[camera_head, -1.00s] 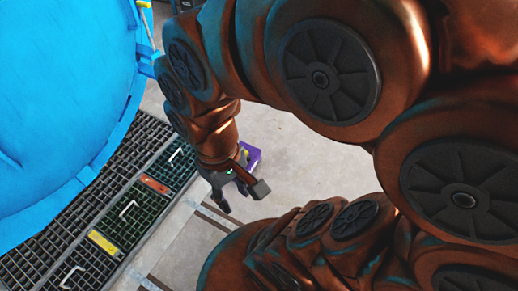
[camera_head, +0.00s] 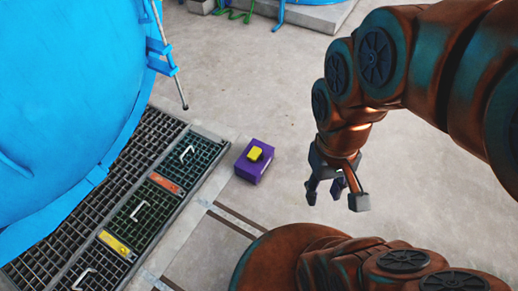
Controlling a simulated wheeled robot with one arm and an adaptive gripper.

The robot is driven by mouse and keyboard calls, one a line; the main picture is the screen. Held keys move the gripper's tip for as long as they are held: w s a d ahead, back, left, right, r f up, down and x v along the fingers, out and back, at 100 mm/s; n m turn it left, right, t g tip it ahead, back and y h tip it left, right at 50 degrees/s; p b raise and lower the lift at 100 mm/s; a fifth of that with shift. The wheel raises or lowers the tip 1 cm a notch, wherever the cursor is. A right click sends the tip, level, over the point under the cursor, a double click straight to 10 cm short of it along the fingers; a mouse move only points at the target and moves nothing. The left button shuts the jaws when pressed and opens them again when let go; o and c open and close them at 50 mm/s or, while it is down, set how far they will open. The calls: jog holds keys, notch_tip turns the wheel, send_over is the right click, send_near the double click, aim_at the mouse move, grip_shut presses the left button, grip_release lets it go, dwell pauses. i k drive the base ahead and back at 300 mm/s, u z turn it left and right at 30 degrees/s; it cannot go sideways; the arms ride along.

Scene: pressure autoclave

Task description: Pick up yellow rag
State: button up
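The yellow rag (camera_head: 255,154) is a small folded yellow piece lying on top of a purple box (camera_head: 247,171). The box stands on the concrete floor, just right of the floor grating. My gripper (camera_head: 337,200) hangs from my copper-coloured arm, to the right of the box and apart from it. Its fingers are spread and point down, with nothing between them. Both rag and box are in plain view.
A large blue vessel (camera_head: 70,90) fills the left, with a blue rod bracket (camera_head: 168,62) on its side. Floor grating (camera_head: 100,235) with handles and coloured plates runs below it. Bare concrete (camera_head: 250,85) lies behind the box. A blue base and green hose are at the back.

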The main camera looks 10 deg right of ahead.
aim_at(254, 154)
jog(key=u, duration=0.35)
jog(key=i, duration=1.1)
jog(key=u, duration=0.7)
